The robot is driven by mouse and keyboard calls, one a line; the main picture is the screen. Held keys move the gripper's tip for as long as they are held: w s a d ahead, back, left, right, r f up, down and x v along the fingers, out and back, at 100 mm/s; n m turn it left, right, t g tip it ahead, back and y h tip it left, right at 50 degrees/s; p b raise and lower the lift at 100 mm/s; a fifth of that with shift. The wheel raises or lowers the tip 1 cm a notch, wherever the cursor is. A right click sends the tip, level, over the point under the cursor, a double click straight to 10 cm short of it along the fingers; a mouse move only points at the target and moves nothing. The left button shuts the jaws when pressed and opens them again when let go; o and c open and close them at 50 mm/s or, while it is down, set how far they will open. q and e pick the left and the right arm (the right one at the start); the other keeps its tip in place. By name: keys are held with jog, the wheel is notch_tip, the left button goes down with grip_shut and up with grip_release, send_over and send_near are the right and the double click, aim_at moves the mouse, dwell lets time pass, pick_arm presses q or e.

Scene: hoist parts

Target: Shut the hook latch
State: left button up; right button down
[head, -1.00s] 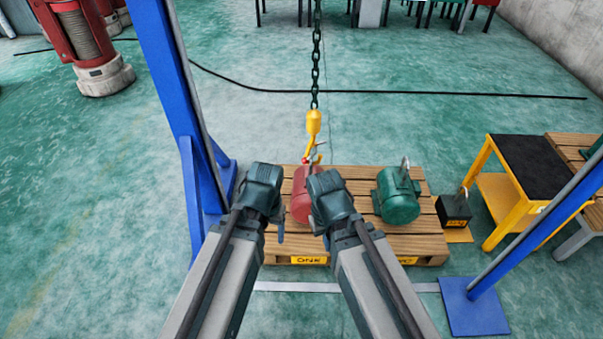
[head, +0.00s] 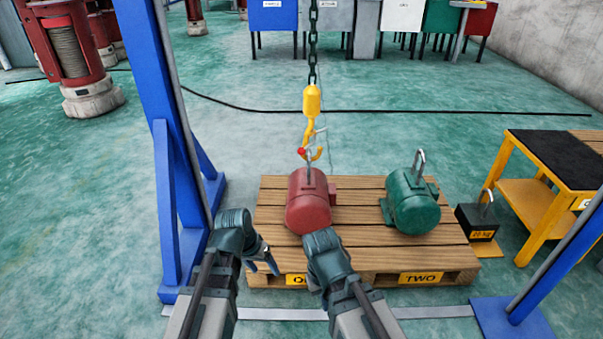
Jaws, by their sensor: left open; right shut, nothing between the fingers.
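A yellow hook (head: 309,138) hangs on a dark chain (head: 313,45) above the red motor (head: 308,203). Its latch (head: 319,134) is a thin pale bar that appears to stand out from the hook's side, with a red spot at the hook's left. The motor's lifting eye (head: 309,163) reaches up to the hook's bowl; whether it sits inside the hook is too small to tell. My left gripper (head: 266,262) is open and empty at the pallet's front left corner. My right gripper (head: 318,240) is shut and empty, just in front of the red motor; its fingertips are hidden.
A green motor (head: 413,202) stands on the pallet (head: 360,240) at the right. A black weight (head: 477,222) and a yellow-framed table (head: 540,170) are further right. Blue posts (head: 165,130) rise on both sides.

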pick_arm(q)
jog(key=w+d+f+m+t+h+b, duration=0.1)
jog(key=w+d+f+t+h+b, duration=0.15)
jog(key=w+f+b, duration=0.3)
jog(key=m+t+h+b, duration=0.25)
jog(key=t+h, duration=0.25)
jog(key=t, duration=0.6)
send_near(299, 153)
jog(key=shift+n, duration=0.25)
jog(key=x, duration=1.1)
jog(key=shift+w+d, duration=0.2)
jog(key=shift+w, duration=0.1)
pick_arm(e)
notch_tip(299, 153, down, 10)
jog(key=shift+f, duration=0.2)
pick_arm(q)
grip_shut()
